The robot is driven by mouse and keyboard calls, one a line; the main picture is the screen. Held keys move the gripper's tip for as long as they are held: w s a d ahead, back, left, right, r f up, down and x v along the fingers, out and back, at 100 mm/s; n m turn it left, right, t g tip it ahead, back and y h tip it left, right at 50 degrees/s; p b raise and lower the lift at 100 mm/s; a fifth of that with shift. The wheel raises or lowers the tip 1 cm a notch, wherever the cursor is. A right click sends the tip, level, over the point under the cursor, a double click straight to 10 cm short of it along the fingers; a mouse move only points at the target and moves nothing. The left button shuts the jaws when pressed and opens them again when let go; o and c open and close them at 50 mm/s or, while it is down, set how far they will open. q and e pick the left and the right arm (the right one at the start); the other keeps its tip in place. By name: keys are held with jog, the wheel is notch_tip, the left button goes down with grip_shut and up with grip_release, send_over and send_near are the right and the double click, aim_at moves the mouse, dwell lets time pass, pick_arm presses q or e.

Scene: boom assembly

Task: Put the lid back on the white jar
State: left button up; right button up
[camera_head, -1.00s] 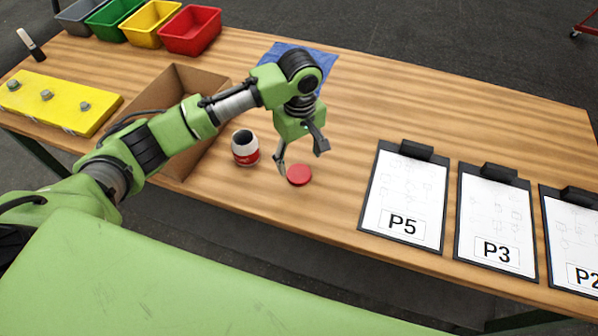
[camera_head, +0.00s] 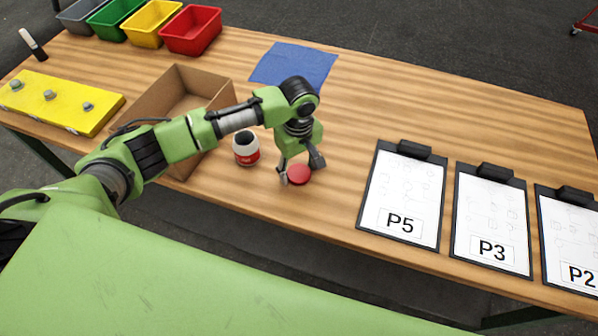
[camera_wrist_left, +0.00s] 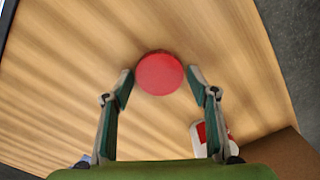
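The red round lid (camera_head: 299,174) lies flat on the wooden table. My left gripper (camera_head: 300,174) is low over it with its fingers open. In the left wrist view the lid (camera_wrist_left: 160,74) sits between and slightly beyond the fingertips (camera_wrist_left: 160,80), with a gap on both sides. The white jar (camera_head: 246,148) with a red label stands upright and open, a little left of the lid; its dark mouth shows. Part of the jar (camera_wrist_left: 200,138) also shows in the left wrist view, behind the right-hand finger. My right gripper is not in view.
An open cardboard box (camera_head: 222,98) stands left of the jar. Clipboards, the nearest marked P5 (camera_head: 403,196), lie to the right. A blue cloth (camera_head: 294,65) lies behind. A yellow block (camera_head: 60,103) and several coloured bins (camera_head: 190,32) are at the left. The table's front edge is near the lid.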

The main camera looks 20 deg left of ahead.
aim_at(299, 172)
pick_arm(q)
jog(key=c, duration=0.3)
jog(key=shift+r, duration=0.15)
jog(key=shift+r, duration=0.25)
notch_tip(299, 172, up, 2)
jog(key=shift+r+b, duration=0.2)
jog(key=shift+b, duration=0.7)
jog(key=s+r+b, duration=0.1)
jog(key=s+r, duration=0.9)
jog(key=s, duration=0.4)
